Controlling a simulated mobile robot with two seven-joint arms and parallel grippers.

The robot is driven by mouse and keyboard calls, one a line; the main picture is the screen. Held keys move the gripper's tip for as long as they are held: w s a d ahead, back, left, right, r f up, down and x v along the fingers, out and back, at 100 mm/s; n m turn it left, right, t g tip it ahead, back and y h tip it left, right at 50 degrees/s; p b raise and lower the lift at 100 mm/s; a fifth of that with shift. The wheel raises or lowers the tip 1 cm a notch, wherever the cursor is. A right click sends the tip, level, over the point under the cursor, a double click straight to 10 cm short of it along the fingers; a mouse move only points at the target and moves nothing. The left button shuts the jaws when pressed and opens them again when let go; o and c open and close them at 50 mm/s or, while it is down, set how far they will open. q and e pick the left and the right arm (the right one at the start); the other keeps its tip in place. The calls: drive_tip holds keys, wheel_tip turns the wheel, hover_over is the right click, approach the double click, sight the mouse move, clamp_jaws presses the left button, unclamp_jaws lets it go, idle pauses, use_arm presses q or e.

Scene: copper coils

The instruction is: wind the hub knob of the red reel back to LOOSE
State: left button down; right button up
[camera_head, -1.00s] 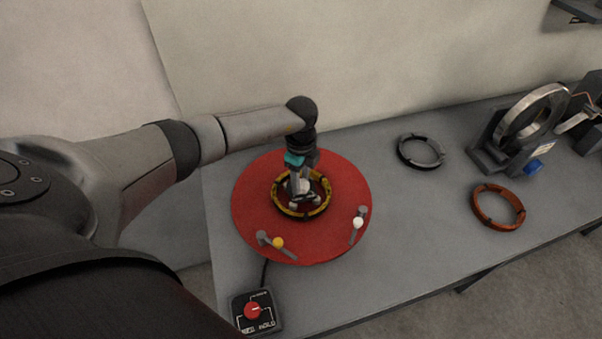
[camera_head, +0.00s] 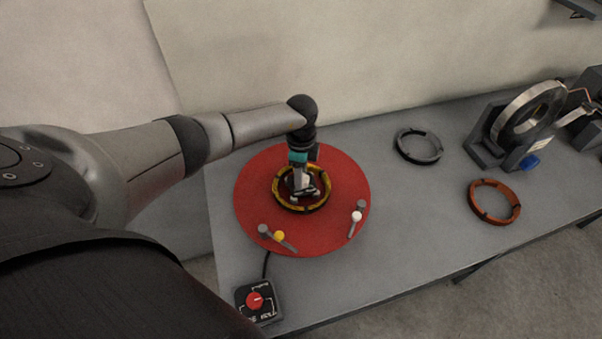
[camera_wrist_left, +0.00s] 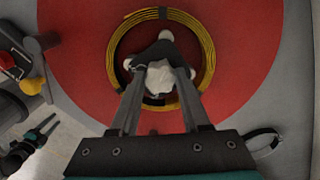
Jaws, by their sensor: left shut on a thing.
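The red reel (camera_head: 258,215) is a wide red disc lying flat on the grey table. A yellow-gold coil (camera_head: 279,201) sits around its middle; the coil also shows in the left wrist view (camera_wrist_left: 115,55). My left gripper (camera_head: 307,192) comes down from above into the coil's centre. In the left wrist view its fingers (camera_wrist_left: 158,75) are shut on the pale hub knob (camera_wrist_left: 160,79). The fingers partly cover the knob, and no LOOSE mark can be read.
Levers with a yellow ball (camera_head: 279,236) and a white ball (camera_head: 356,216) stand at the reel's front edge. A control box (camera_head: 258,301) with a red dial is at the table's front. A black ring (camera_head: 419,147), copper coil (camera_head: 494,202) and metal-ring stand (camera_head: 518,122) lie right.

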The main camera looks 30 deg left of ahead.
use_arm(q)
drive_tip(key=shift+c, duration=1.9)
unclamp_jaws()
drive_tip(key=shift+r, duration=0.6)
wheel_tip(320, 180, up, 14)
